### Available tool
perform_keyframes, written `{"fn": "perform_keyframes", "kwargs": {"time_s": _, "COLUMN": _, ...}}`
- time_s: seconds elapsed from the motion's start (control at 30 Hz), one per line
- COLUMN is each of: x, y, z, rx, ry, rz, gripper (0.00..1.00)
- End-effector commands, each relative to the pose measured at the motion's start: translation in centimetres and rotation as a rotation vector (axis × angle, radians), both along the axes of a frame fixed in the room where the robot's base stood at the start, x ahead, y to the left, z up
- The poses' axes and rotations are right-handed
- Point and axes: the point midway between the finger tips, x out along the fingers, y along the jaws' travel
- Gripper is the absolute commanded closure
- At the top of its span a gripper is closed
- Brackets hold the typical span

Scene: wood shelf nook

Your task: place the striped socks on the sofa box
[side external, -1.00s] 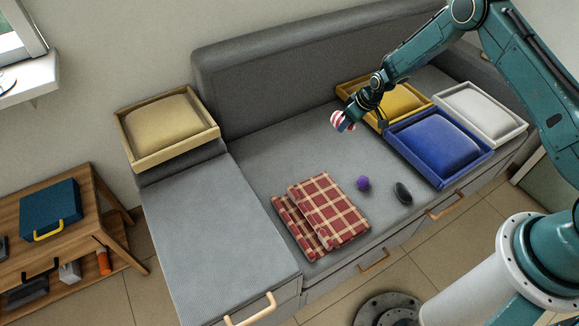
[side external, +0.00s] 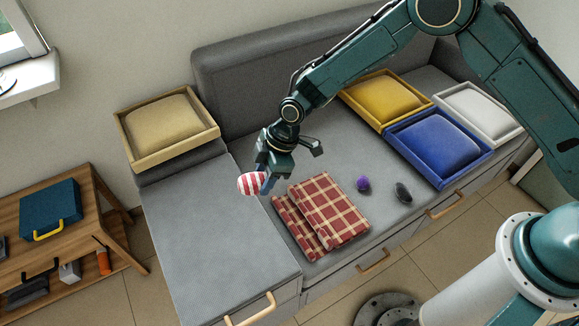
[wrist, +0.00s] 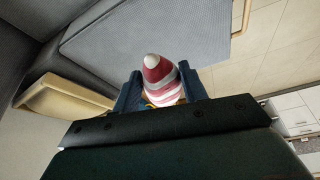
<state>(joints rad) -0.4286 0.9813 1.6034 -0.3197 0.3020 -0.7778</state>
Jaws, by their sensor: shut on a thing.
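The striped socks (side external: 248,184), a rolled red-and-white bundle, are held in my gripper (side external: 264,178). In the side view they hang in the air near the right edge of the ribbed grey sofa box (side external: 215,240), the left section with a wooden handle. In the wrist view the socks (wrist: 160,75) sit between the two blue fingers of my gripper (wrist: 162,92), their pale tip pointing away. The grey box top (wrist: 150,30) shows beyond them. The lower part of the socks is hidden by the gripper.
A red plaid blanket (side external: 330,205), purple ball (side external: 363,184) and dark oval item (side external: 403,192) lie on the seat. Cushioned trays stand around: tan (side external: 133,163) at the left, yellow (side external: 347,95), blue (side external: 437,184) and white (side external: 521,126) at the right. The box top is clear.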

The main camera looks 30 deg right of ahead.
Motion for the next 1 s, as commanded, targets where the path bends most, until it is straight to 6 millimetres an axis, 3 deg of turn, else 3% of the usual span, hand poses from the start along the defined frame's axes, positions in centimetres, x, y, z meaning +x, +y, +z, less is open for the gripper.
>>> {"fn": "perform_keyframes", "kwargs": {"time_s": 0.1, "x": -2.3, "y": 2.8, "z": 0.8, "rx": 0.003, "ry": -0.003, "rz": 0.104, "gripper": 0.80}}
{"fn": "perform_keyframes", "kwargs": {"time_s": 0.23, "x": -4.1, "y": 4.7, "z": 1.4, "rx": 0.006, "ry": -0.004, "rz": 0.181, "gripper": 0.80}}
{"fn": "perform_keyframes", "kwargs": {"time_s": 0.63, "x": -5.3, "y": 5.8, "z": 1.5, "rx": 0.007, "ry": -0.005, "rz": 0.232, "gripper": 0.80}}
{"fn": "perform_keyframes", "kwargs": {"time_s": 0.77, "x": -5.3, "y": 5.8, "z": 0.5, "rx": 0.006, "ry": -0.003, "rz": 0.230, "gripper": 0.80}}
{"fn": "perform_keyframes", "kwargs": {"time_s": 1.0, "x": -5.3, "y": 5.8, "z": -3.4, "rx": 0.006, "ry": -0.002, "rz": 0.231, "gripper": 0.80}}
